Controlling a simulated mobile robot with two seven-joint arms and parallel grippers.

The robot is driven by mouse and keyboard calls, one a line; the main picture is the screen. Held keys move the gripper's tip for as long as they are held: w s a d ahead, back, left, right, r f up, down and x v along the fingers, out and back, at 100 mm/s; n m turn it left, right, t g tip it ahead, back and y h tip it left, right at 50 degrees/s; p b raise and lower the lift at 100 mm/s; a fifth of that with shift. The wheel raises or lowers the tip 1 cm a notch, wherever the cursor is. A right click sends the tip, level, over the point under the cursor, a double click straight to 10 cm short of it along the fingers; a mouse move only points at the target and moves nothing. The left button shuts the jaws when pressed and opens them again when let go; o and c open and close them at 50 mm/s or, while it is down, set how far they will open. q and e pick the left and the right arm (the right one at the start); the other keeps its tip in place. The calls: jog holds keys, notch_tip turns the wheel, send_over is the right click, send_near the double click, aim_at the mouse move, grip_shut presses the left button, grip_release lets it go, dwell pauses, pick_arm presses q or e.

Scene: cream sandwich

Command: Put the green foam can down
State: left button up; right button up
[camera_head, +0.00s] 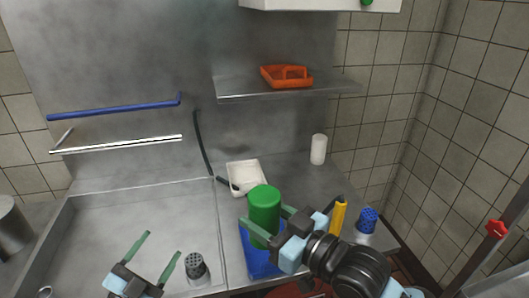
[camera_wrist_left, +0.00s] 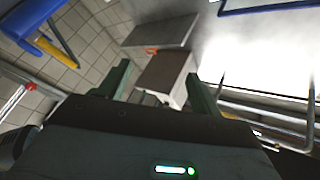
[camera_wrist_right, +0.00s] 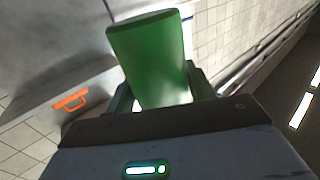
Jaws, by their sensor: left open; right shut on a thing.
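The green foam can (camera_head: 264,207) stands upright in the head view, over the blue tray (camera_head: 262,264) on the metal counter. My right gripper (camera_head: 262,222) is shut on the can, with its fingers on either side of it. I cannot tell whether the can's base touches the tray. In the right wrist view the can (camera_wrist_right: 150,62) fills the space between the fingers. My left gripper (camera_head: 160,247) is open and empty above the sink basin at the lower left. In the left wrist view nothing is between its fingers (camera_wrist_left: 157,85).
A white container (camera_head: 246,170) stands behind the can. A grey perforated cylinder (camera_head: 196,268) is near my left gripper. A white cylinder (camera_head: 318,149) stands at the back right. An orange tray (camera_head: 287,76) rests on the shelf (camera_head: 235,93).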

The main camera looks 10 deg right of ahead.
pick_arm(q)
jog(key=w+d+r+m+g+h, duration=0.3)
jog(key=d+r+m+g+h, duration=0.2)
jog(key=d+r+m+h, duration=0.4)
pick_arm(e)
jog(key=shift+r, duration=0.1)
pick_arm(q)
notch_tip(320, 180, up, 16)
jog(key=f+m+g+y, duration=0.1)
jog(key=m+g+y, duration=1.2)
jog(key=m+y, duration=0.75)
send_over(271, 194)
jog(key=shift+r+m+h, duration=0.25)
jog(key=shift+m+h, duration=0.4)
jog(key=shift+m, duration=0.2)
jog(key=shift+w+a+r+y, duration=0.1)
jog(key=shift+a+r+y, duration=0.3)
jog(key=shift+a+y, duration=0.1)
jog(key=shift+a+t, duration=0.1)
jog(key=shift+t, duration=0.2)
